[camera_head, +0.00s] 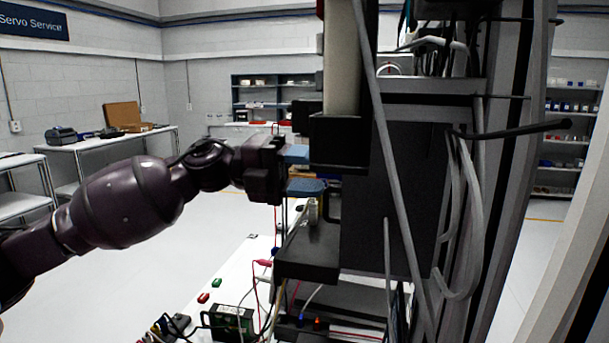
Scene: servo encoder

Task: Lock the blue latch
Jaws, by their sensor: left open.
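My left gripper (298,170) reaches in from the left and is open, with its jaws one above the other. It is at the left side of a dark equipment unit (385,190). Two blue-grey pieces show at the jaws, an upper one (297,153) and a lower one (306,187). I cannot tell whether they are fingertips or part of the blue latch. No other piece stands out clearly as the latch, and its position cannot be read. The right gripper is not in view.
Grey cables (467,210) hang down the unit's right side, and a grey rod crosses its front. A dark ledge (308,252) juts out below the gripper. A white bench (215,290) below holds a green-and-black device (231,322) and leads. The floor at left is clear.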

